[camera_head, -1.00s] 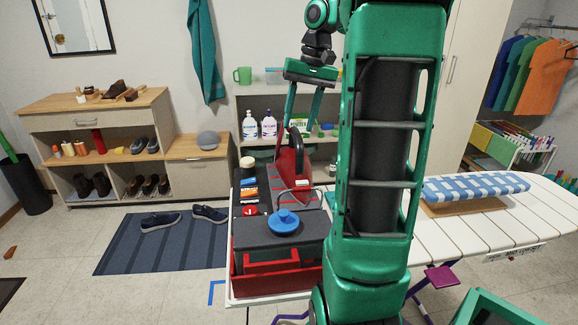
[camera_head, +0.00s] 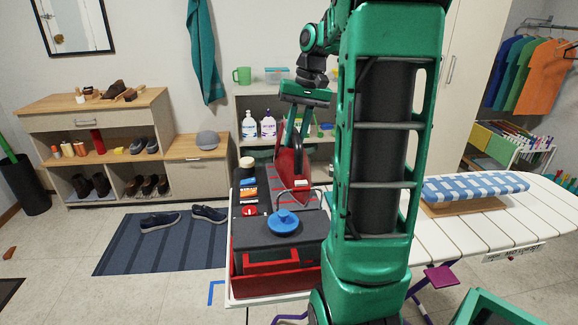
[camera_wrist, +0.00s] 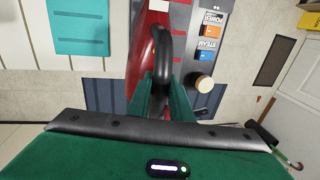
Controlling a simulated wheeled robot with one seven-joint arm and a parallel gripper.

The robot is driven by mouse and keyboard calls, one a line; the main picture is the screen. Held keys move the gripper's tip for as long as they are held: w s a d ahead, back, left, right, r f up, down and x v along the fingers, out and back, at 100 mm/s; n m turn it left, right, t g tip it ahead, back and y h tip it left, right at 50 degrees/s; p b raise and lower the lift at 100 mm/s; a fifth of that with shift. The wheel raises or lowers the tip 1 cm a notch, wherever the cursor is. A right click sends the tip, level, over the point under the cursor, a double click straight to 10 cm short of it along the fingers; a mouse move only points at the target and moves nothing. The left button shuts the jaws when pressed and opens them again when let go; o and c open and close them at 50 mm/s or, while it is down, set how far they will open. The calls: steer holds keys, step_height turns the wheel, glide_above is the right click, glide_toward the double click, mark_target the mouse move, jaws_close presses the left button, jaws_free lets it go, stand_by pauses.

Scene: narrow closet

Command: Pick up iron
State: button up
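My gripper (camera_head: 291,143) is at the iron's upper part, pointing down. In the wrist view its green fingers (camera_wrist: 163,92) are close together, one on each side of the handle, and look closed on it. The fingertip contact is partly hidden by the handle.
A blue round-topped object (camera_head: 284,221) sits on the red and dark caddy (camera_head: 262,284) in front of the iron. The ironing board (camera_head: 455,228) is right of my arm, with a blue checked pad (camera_head: 475,187).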

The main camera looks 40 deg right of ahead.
jaws_close()
steer(key=shift+r, duration=0.2)
steer(key=shift+r, duration=4.8)
